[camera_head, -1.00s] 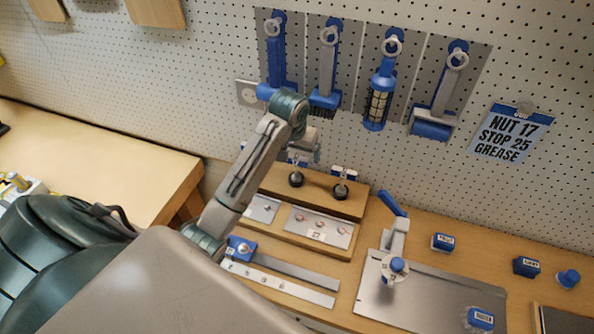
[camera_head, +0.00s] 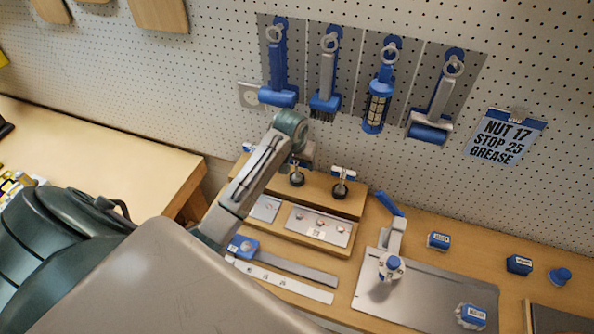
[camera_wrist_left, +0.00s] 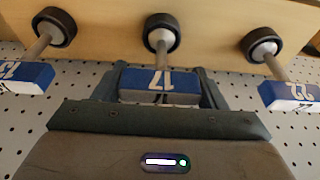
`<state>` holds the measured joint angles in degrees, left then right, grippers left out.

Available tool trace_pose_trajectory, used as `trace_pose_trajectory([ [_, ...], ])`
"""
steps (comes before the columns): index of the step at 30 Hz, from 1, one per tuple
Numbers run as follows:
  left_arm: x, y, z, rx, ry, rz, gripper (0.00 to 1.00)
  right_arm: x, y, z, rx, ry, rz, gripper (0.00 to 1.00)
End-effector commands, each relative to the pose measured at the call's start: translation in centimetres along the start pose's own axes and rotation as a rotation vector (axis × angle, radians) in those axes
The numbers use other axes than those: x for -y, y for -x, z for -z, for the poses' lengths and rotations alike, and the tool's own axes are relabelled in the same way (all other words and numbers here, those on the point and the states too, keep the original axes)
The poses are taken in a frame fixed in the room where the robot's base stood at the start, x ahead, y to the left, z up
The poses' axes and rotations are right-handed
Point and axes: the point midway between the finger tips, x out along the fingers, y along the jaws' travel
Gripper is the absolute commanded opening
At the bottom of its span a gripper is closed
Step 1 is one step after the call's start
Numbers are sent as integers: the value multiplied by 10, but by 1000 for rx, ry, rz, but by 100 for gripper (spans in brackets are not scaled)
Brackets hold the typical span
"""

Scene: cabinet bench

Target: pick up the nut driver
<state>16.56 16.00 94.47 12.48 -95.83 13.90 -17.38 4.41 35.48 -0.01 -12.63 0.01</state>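The middle nut driver has a blue and white block handle marked 17 (camera_wrist_left: 160,86) and hangs by its shaft in a dark round collar on the wooden rack. My left gripper (camera_wrist_left: 160,92) has one finger on each side of this handle, very close to it; I cannot tell whether they touch it. In the head view my left gripper (camera_head: 301,153) is at the rack, partly hidden by its own wrist. A handle marked 22 (camera_wrist_left: 291,95) and another handle (camera_wrist_left: 25,77), its number partly cut off, flank it in the wrist view. My right gripper is not in view.
The wooden rack (camera_head: 340,204) stands against the pegboard, with metal plates before it. A blue-handled clamp (camera_head: 392,235) stands on a metal plate to the right, near small blue blocks (camera_head: 438,240). Tools hang on the pegboard above; a sign reads NUT 17 (camera_head: 506,136).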

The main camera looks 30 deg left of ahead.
Motion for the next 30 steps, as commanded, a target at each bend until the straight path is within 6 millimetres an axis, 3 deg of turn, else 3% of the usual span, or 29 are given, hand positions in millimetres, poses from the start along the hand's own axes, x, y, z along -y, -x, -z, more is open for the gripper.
trace_pose_trajectory([
  [11, 0, 3, 2, -4, 0, 0, 38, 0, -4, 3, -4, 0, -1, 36],
  [19, 0, 30, 10, -7, 0, -1, 38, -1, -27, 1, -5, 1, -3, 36],
  [30, 3, 61, -75, -4, -4, 2, 38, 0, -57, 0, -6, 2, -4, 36],
])
